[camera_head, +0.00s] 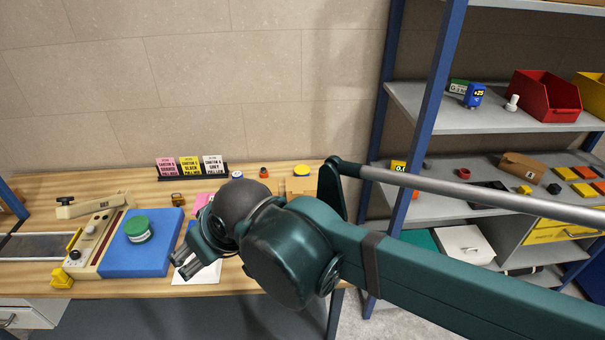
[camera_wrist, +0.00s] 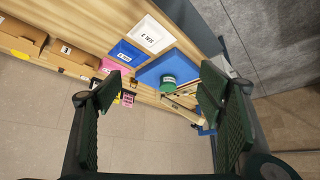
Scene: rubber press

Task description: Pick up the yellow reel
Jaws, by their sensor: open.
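A small round yellow thing (camera_head: 301,170), which looks like the yellow reel, is at the back of the wooden bench near the wall, right of the label stand. My arm crosses the right half of the head view and hides part of the bench.
A green round reel or tin (camera_head: 138,229) sits on a blue block (camera_head: 110,262) left of my gripper. A stand with pink, yellow and white cards (camera_head: 190,177) is at the back. White, blue and pink labelled squares lie on the bench. A blue-framed shelf (camera_head: 423,107) stands right.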

